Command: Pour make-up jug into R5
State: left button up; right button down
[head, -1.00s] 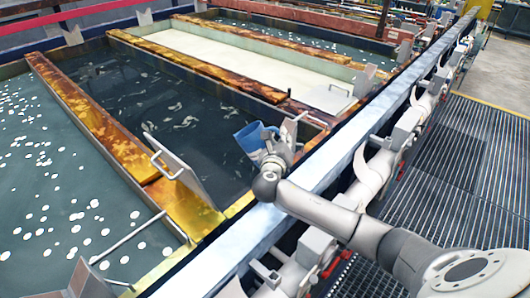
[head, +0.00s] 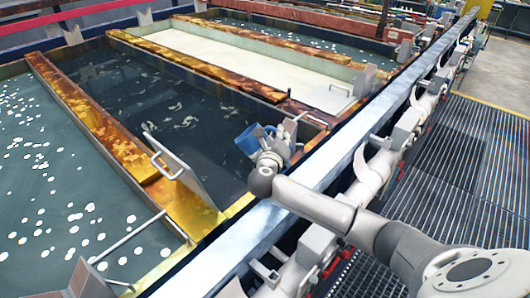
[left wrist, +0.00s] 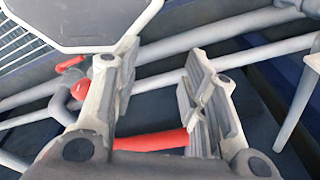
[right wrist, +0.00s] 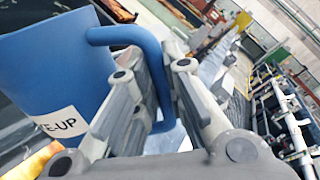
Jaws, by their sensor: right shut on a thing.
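The blue make-up jug (head: 249,140) is over the near right end of the dark-liquid tank (head: 150,100) in the head view, tilted over. My right gripper (head: 272,150) is shut on its handle. In the right wrist view the jug (right wrist: 50,70) fills the left side, with part of a "KE-UP" label showing, and the handle (right wrist: 130,36) runs between the fingers of the right gripper (right wrist: 172,75). No stream of liquid is visible. No R5 mark is readable. My left gripper (left wrist: 160,75) is open in the left wrist view, its fingers apart, with a red bar behind them.
A metal rail (head: 320,175) runs along the tanks' near side. A hinged metal plate with a handle (head: 180,172) stands on the yellow-brown divider left of the jug. A pale tank (head: 230,60) lies beyond. Grey pipes (left wrist: 240,45) cross behind my left gripper.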

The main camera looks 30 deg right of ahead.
aim_at(267, 135)
jog(key=shift+r, duration=0.2)
dwell(0.3)
jog(key=shift+w+a+r+n, duration=0.1)
jog(key=shift+w+a+n, duration=0.25)
jog(key=shift+n, duration=0.25)
jog(key=shift+w, duration=0.1)
jog(key=shift+g, duration=0.3)
dwell(0.5)
jog(key=shift+w+a+n, duration=0.45)
jog(key=shift+w+n, duration=0.05)
jog(key=shift+n, duration=0.4)
jog(key=shift+f, duration=0.2)
dwell(0.4)
jog(key=shift+w+a+f+n+g+h, duration=0.15)
jog(key=shift+w+a+f+n+h, duration=0.1)
jog(key=shift+w+n, duration=0.15)
jog(key=shift+w+a+f+n+g+h, duration=0.15)
jog(key=shift+w+a+n, duration=0.1)
jog(key=shift+n, duration=0.15)
jog(key=shift+r, duration=0.1)
